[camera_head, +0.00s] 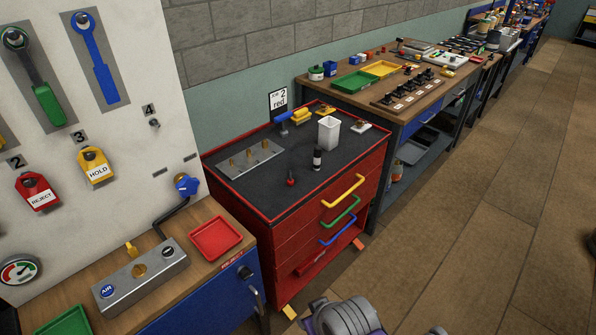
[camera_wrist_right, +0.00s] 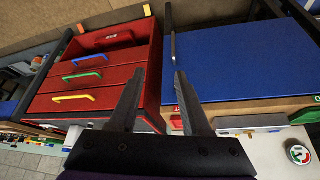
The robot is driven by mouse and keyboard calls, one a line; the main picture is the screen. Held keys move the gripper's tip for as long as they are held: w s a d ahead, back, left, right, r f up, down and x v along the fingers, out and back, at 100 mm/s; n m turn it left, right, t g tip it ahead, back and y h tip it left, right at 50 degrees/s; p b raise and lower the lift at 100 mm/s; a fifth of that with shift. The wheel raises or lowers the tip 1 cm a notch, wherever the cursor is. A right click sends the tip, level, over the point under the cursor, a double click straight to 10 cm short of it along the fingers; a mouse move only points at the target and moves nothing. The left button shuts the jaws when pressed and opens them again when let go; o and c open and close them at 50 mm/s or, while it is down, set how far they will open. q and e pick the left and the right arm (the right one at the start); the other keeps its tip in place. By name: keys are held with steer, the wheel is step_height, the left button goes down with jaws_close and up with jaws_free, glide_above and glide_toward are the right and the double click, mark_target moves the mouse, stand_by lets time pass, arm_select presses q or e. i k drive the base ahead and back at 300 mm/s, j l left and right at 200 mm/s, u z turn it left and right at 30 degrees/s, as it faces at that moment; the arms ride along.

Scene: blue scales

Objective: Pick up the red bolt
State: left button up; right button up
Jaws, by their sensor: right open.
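A small red bolt (camera_head: 291,178) stands upright on the dark top of the red drawer cabinet (camera_head: 262,204), near its front left edge. My right gripper (camera_wrist_right: 159,74) shows in the right wrist view with its two dark fingers spread apart and nothing between them. In that view the red cabinet (camera_wrist_right: 137,68) is beyond the left finger. The bolt cannot be made out there. The head view shows no gripper, only grey parts of my own body at the bottom.
On the cabinet top are a black-and-white bottle (camera_head: 317,158), a white cup (camera_head: 328,132) and a metal plate with brass pegs (camera_head: 250,159). A bench with a red tray (camera_head: 215,239) adjoins at left. The floor (camera_head: 470,220) at right is clear.

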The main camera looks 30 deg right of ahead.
mark_target(289, 181)
steer(key=i+l, duration=0.1)
steer(key=l, duration=0.25)
steer(key=i+l, duration=0.15)
steer(key=l, duration=0.2)
steer(key=i+l, duration=0.1)
steer(key=l, duration=0.25)
steer(key=i+l, duration=0.1)
steer(key=l, duration=0.3)
steer(key=i+l, duration=0.15)
steer(key=l, duration=0.2)
